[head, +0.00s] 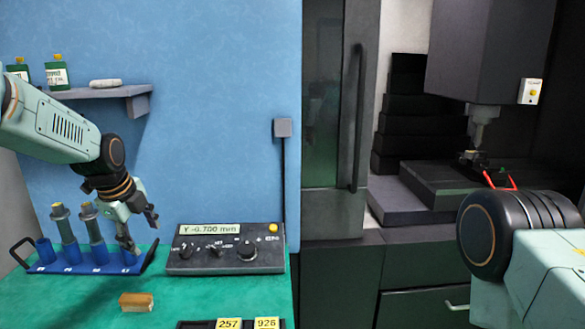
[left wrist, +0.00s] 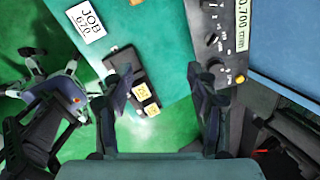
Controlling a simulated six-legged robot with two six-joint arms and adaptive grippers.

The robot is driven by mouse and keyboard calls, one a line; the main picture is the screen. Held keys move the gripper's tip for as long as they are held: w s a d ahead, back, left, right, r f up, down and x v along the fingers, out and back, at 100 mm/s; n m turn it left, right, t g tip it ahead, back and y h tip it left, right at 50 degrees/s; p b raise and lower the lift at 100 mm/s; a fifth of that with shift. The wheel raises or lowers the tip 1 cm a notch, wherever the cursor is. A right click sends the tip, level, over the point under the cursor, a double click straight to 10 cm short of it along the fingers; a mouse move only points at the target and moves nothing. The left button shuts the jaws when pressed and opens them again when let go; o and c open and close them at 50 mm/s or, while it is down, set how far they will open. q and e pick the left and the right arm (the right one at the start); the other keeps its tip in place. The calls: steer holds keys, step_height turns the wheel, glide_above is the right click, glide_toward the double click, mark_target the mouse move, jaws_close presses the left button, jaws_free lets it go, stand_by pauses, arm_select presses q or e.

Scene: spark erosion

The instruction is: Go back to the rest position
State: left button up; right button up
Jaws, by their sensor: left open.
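My left gripper (head: 143,232) is open and appears empty, above the green bench by the right end of a blue rack (head: 72,268). It partly covers the rack's rightmost post. Two grey-green holders with brass tops, a left one (head: 63,225) and a right one (head: 91,222), stand upright in the rack. In the left wrist view both fingers of the left gripper (left wrist: 160,88) are spread apart, with the bench edge and green floor beyond. My right arm comes in at the lower right of the head view; its gripper does not show.
A control panel (head: 225,262) reading Y -0.700 mm sits right of the left gripper. A tan block (head: 136,301) and a dark tray (head: 195,325) with yellow tags 257 and 926 lie in front. A shelf (head: 100,92) hangs above. The machine head (head: 490,50) stands right.

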arm_select(q)
steer(key=s+d+f+n+g, duration=0.1)
steer(key=s+d+f+n, duration=0.35)
steer(key=s+f, duration=0.6)
steer(key=s+d+f+n+g, duration=0.1)
steer(key=s+d+f+n, duration=0.2)
steer(key=s+f+n, duration=0.75)
steer(key=s+d+f+n+g, duration=0.1)
steer(key=s+f+n, duration=0.3)
steer(key=s, duration=0.8)
steer(key=s+d+f+n+g, duration=0.1)
steer(key=s+f+n, duration=0.3)
steer(key=s, duration=0.9)
step_height(320, 180, down, 16)
steer(key=w+m+b, duration=0.1)
steer(key=b, duration=1.3)
steer(key=shift+w+d+r+m, duration=0.15)
steer(key=shift+w+d+m, duration=0.05)
steer(key=shift+m, duration=0.1)
arm_select(e)
step_height(320, 180, down, 14)
steer(key=shift+w+f, duration=0.25)
steer(key=shift+w, duration=0.1)
steer(key=shift+r, duration=0.1)
